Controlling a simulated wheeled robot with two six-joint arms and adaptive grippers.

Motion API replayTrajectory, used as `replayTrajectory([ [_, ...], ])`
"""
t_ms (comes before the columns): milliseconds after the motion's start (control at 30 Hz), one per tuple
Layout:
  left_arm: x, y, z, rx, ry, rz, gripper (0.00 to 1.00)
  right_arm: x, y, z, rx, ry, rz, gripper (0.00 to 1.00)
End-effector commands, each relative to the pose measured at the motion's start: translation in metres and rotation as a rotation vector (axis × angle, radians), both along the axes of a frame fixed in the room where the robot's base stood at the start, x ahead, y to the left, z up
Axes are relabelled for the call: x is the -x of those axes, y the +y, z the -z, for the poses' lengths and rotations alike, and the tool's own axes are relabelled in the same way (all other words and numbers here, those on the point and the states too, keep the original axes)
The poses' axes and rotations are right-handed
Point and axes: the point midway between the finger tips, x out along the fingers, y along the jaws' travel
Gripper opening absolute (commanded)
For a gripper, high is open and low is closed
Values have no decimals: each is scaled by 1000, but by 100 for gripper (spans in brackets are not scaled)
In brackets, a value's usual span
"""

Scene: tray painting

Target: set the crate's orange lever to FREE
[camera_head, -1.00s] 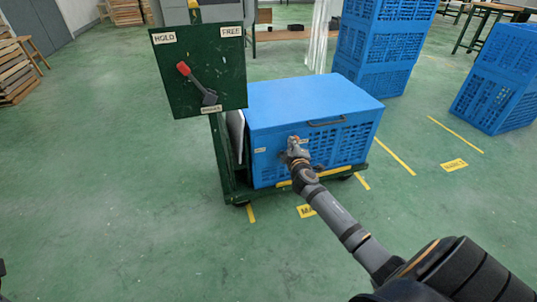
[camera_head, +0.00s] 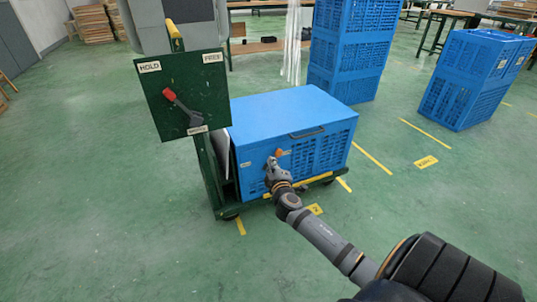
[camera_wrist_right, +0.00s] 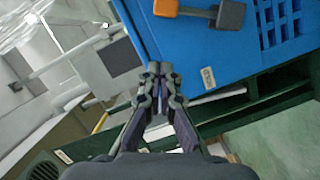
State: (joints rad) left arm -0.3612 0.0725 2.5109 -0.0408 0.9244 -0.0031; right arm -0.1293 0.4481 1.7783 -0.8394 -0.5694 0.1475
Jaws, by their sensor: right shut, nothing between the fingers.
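The blue crate (camera_head: 293,167) sits on a green cart. Its orange lever (camera_head: 279,153) is on the front face, partly hidden by my right gripper (camera_head: 270,164). In the right wrist view the lever's orange grip (camera_wrist_right: 166,8) lies at the top edge, joined by a grey bar to a dark square end (camera_wrist_right: 230,14). My right gripper (camera_wrist_right: 156,70) is shut and empty there, below the orange grip in the picture and apart from it. A small label (camera_wrist_right: 208,77) on the crate is too small to read. My left gripper is out of view.
A green panel (camera_head: 166,119) on the cart's post carries a separate red-tipped lever (camera_head: 172,97) with HOLD and FREE labels. Stacked blue crates (camera_head: 350,50) stand behind, and more (camera_head: 475,80) at the right. The green floor in front is clear.

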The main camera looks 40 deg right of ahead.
Motion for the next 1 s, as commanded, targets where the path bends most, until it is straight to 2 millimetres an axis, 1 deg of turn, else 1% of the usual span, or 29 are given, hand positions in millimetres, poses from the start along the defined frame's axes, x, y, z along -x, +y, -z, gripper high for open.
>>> replayTrajectory([
  [33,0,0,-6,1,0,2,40,9,5,-4,0,0,-1,0],
  [100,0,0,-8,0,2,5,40,18,10,-5,0,0,-2,0],
  [200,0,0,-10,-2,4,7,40,28,14,-5,-2,-1,-1,0],
  [300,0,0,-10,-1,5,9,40,33,16,-6,0,-3,-1,0],
  [867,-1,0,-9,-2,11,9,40,33,17,-5,-1,-3,-1,0],
  [933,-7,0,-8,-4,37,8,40,34,22,-6,-21,-4,-14,0],
  [967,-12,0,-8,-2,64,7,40,35,29,-7,-47,-6,-29,0],
  [1000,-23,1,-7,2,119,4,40,37,43,-9,-100,-10,-61,0],
])
